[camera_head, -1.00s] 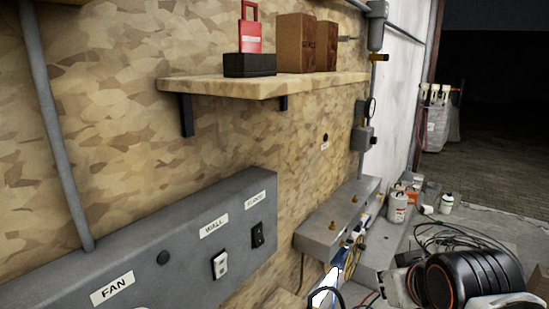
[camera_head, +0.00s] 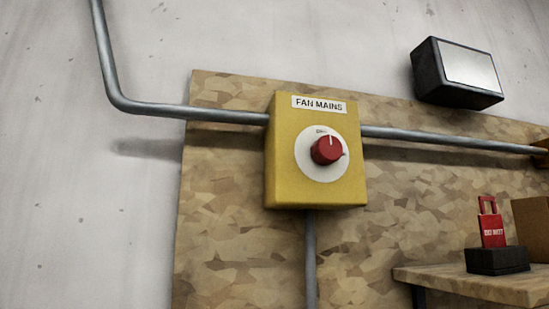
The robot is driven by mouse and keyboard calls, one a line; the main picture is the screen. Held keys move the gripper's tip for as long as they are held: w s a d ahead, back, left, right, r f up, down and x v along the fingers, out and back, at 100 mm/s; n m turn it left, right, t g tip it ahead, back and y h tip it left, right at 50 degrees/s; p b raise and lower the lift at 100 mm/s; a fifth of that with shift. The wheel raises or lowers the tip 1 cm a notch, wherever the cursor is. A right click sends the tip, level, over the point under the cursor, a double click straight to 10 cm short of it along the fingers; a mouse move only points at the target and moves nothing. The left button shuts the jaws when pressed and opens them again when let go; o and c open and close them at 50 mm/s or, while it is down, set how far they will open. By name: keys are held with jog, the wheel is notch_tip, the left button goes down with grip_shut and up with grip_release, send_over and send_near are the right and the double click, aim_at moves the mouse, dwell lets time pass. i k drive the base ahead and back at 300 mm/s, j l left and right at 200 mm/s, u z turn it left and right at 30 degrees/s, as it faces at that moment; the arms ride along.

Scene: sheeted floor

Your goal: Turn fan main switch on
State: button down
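A yellow box labelled "FAN MAINS" (camera_head: 283,165) is fixed to the particle board wall panel, in the middle of the head view. On its front is a red rotary knob (camera_head: 326,150) over a white round dial plate (camera_head: 318,171). A light mark on the knob points roughly up, towards small lettering at the top of the dial that is too small to read surely. My gripper is not in this view.
Grey conduit (camera_head: 200,112) runs into the box from the left, right and below. A dark box with a pale face (camera_head: 460,72) sits on the wall at upper right. A wooden shelf (camera_head: 440,279) at lower right holds a red tag on a black block (camera_head: 497,260) and a brown box (camera_head: 532,226).

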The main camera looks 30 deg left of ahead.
aim_at(327, 150)
jog(key=u, duration=1.4)
